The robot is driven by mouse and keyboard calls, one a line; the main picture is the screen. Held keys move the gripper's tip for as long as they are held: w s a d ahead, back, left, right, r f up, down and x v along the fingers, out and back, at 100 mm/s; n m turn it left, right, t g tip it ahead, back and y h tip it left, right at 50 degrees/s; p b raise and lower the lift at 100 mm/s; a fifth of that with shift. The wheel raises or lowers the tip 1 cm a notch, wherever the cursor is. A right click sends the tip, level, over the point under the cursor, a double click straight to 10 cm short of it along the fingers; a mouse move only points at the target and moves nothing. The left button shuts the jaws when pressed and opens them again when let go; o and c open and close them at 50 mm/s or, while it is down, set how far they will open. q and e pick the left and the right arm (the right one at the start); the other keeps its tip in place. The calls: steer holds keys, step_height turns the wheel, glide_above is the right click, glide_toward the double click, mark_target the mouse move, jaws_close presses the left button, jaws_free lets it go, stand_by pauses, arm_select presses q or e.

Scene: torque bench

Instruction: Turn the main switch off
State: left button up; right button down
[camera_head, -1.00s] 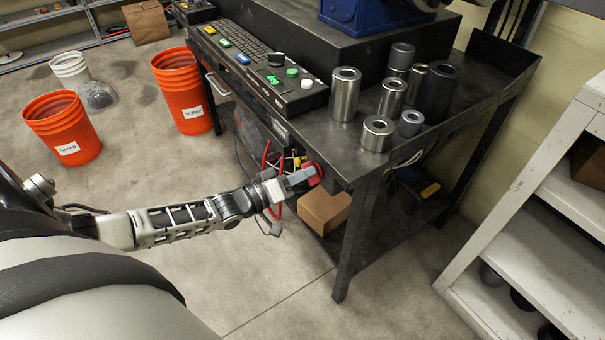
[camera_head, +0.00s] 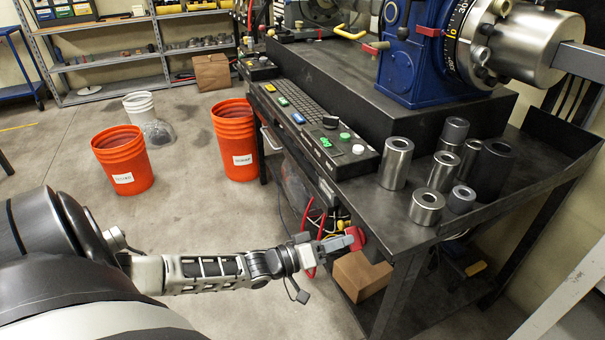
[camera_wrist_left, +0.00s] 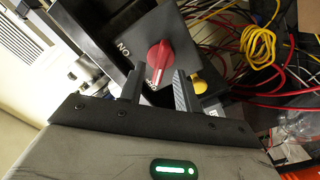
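The main switch is a red rotary knob (camera_wrist_left: 160,58) on a dark plate with the lettering "ON" beside it in the left wrist view. In the head view the red switch (camera_head: 356,238) sits under the bench's front edge. My left gripper (camera_head: 346,241) reaches it from the left. In the left wrist view the two fingers of my left gripper (camera_wrist_left: 160,76) are apart, one on each side of the knob's handle, with gaps visible. Whether the fingertips reach past the knob's face is hard to tell. My right gripper is not in view.
The bench top (camera_head: 375,222) carries several metal cylinders (camera_head: 427,206) and a control panel (camera_head: 340,160) near its edge. Red and yellow cables (camera_wrist_left: 262,45) hang close to the switch. A cardboard box (camera_head: 358,277) stands below. Orange buckets (camera_head: 122,160) stand on the floor at left.

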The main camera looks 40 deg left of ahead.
arm_select(q)
steer(key=p+v, duration=0.1)
steer(key=v, duration=1.3)
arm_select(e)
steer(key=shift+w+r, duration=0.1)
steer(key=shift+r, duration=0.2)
arm_select(q)
steer(key=shift+a, duration=0.1)
steer(key=d+f+m+g+y, duration=0.1)
steer(key=d+f+m+g, duration=0.15)
steer(key=d, duration=0.55)
steer(key=d+f+m+g+y, duration=0.1)
steer(key=d+g, duration=0.3)
steer(key=d, duration=0.4)
steer(key=s+r+m+g+y, duration=0.3)
steer(key=s+r+g+y, duration=0.3)
steer(key=s, duration=0.4)
steer(key=w+d+t+h+p, duration=0.3)
steer(key=w+d+t+h, duration=0.1)
steer(key=w+d+t, duration=0.2)
steer(key=shift+w+d+h, duration=0.2)
steer(key=shift+d+h, duration=0.1)
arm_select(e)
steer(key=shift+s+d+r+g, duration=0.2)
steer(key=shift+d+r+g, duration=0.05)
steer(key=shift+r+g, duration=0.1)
